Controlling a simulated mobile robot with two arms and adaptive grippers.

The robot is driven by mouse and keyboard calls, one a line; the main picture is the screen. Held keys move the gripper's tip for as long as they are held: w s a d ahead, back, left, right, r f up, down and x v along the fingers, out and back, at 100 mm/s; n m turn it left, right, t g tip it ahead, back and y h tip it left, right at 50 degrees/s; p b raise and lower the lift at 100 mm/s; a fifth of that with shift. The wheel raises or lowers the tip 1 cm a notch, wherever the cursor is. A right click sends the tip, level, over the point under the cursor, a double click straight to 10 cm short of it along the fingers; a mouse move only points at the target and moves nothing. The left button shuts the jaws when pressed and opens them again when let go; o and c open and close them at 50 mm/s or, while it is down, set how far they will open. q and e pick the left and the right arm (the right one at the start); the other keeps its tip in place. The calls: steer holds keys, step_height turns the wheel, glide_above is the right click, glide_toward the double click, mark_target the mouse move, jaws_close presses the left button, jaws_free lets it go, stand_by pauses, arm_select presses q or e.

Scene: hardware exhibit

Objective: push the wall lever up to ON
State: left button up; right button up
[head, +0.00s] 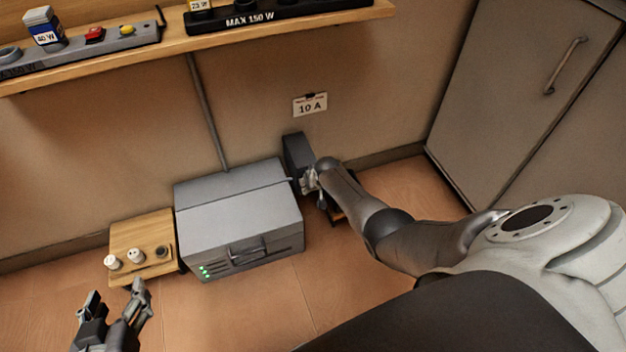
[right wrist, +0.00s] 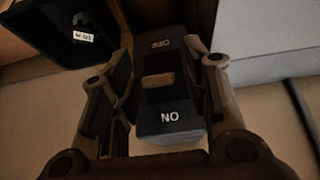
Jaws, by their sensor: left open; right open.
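The lever's dark wall box (head: 297,152) stands low against the wall, right of the grey cabinet. My left gripper (head: 115,304) is open and empty at lower left.
The grey cabinet (head: 240,205) with green lights stands beside the box. A wooden board with knobs (head: 142,240) is left of it. A 10 A sign (head: 310,104) hangs above. A shelf (head: 170,48) crosses the top; a tall locker (head: 520,80) stands right.

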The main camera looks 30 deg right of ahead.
steer(key=shift+s+r, duration=0.1)
steer(key=v, duration=1.1)
steer(key=shift+s+r, duration=0.15)
steer(key=shift+r, duration=0.2)
steer(key=shift+a, duration=0.1)
stand_by(0.6)
